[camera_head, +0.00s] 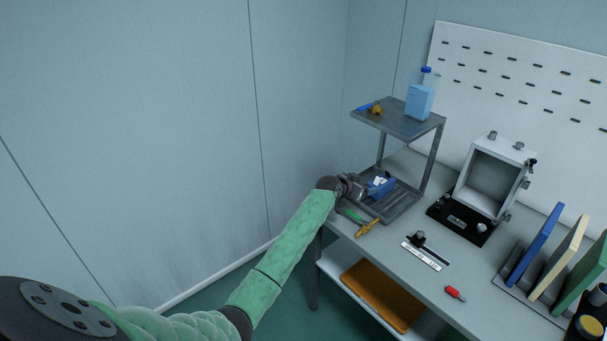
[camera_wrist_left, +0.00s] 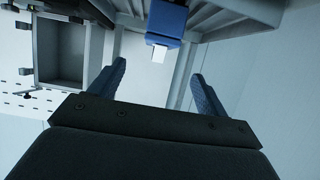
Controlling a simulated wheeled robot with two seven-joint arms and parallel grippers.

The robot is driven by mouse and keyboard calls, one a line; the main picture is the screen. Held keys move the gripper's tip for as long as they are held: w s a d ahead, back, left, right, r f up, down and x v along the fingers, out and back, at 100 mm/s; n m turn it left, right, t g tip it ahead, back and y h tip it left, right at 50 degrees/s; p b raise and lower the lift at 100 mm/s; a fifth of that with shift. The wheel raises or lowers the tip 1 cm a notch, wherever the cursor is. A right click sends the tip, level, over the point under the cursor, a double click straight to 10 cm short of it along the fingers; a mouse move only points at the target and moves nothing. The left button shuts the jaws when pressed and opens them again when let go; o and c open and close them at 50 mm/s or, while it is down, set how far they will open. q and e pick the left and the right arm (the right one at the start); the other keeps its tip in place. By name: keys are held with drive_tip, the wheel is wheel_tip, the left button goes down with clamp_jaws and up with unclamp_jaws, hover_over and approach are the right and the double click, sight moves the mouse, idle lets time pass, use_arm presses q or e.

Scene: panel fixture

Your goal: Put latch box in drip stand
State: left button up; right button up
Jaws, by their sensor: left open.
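The grey drip stand (camera_head: 412,128) is a two-level stand on the bench, with an upper shelf and a lower tray (camera_head: 404,207). A small blue box with white on it, apparently the latch box (camera_head: 382,189), sits at the lower tray. In the left wrist view a blue block with a white face (camera_wrist_left: 166,24) shows beyond the fingertips, roughly between them. My left gripper (camera_head: 358,188) is at the left side of the lower tray, close to the blue box. Its fingers (camera_wrist_left: 159,70) are apart with nothing between them. My right gripper is not in view.
A blue bottle (camera_head: 419,101) and small yellow and blue items are on the upper shelf. An open grey-white enclosure (camera_head: 494,178) stands right of the stand. Upright panels (camera_head: 537,245), a red tool (camera_head: 455,294) and a yellow-handled tool (camera_head: 367,228) are on the bench.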

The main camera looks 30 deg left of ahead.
use_arm(q)
drive_tip(key=s+d+f, duration=0.2)
drive_tip(key=s+d, duration=0.2)
drive_tip(key=s, duration=0.5)
drive_tip(key=s+d+f, duration=0.3)
drive_tip(key=s+d, duration=0.1)
drive_tip(key=s, duration=0.6)
drive_tip(key=s+f+g+y, duration=0.15)
drive_tip(key=s+f, duration=0.45)
drive_tip(key=f, duration=0.6)
drive_tip(key=s+f+n+g, duration=0.1)
drive_tip(key=s+f+g, duration=0.1)
drive_tip(key=s+f, duration=0.65)
drive_tip(key=s+f+g+y, duration=0.1)
drive_tip(key=s+f, duration=0.3)
drive_tip(key=f, duration=1)
drive_tip(key=s+a+f+g, duration=0.1)
drive_tip(key=s+f+g, duration=0.1)
drive_tip(key=s+f, duration=0.6)
drive_tip(key=s+f+g+y, duration=0.1)
drive_tip(key=s+f+g, duration=0.1)
drive_tip(key=s+f, duration=0.6)
drive_tip(key=s+a+f+g+y, duration=0.1)
drive_tip(key=s+f, duration=0.7)
drive_tip(key=s, duration=1)
drive_tip(key=shift+a+f+n+g, duration=0.3)
drive_tip(key=shift+g, duration=0.25)
drive_tip(key=shift+s, duration=0.1)
